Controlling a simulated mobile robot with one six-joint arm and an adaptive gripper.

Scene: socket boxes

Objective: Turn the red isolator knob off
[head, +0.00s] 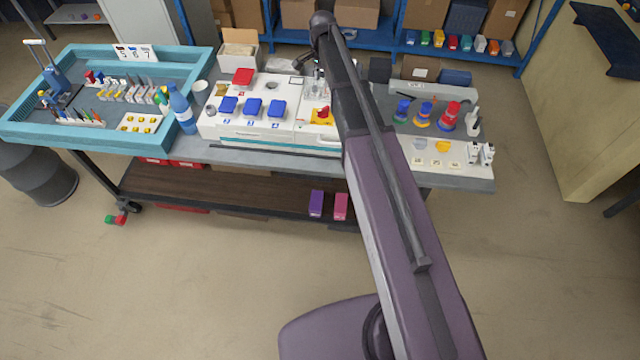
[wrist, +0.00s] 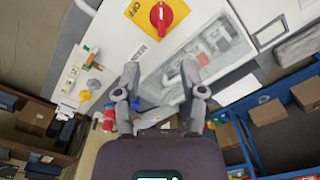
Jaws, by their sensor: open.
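The red isolator knob (wrist: 160,17) sits on a yellow plate (wrist: 178,10) at the top of the wrist view. A pale mark on the knob runs roughly up and down the picture, and the word OFF is printed to its left. In the head view the knob (head: 323,113) is on the right part of the white socket box (head: 262,132), just left of my arm. My gripper (wrist: 160,68) is open and empty, its two fingers apart and below the knob in the wrist view. My arm hides part of the box in the head view.
Blue socket lids (head: 252,107) and a red lid (head: 243,76) are on the box. A blue bottle (head: 182,109) stands at its left, by a turquoise tray (head: 110,52). Coloured plugs (head: 449,114) stand right of my arm. Shelves with cartons (head: 430,14) are behind.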

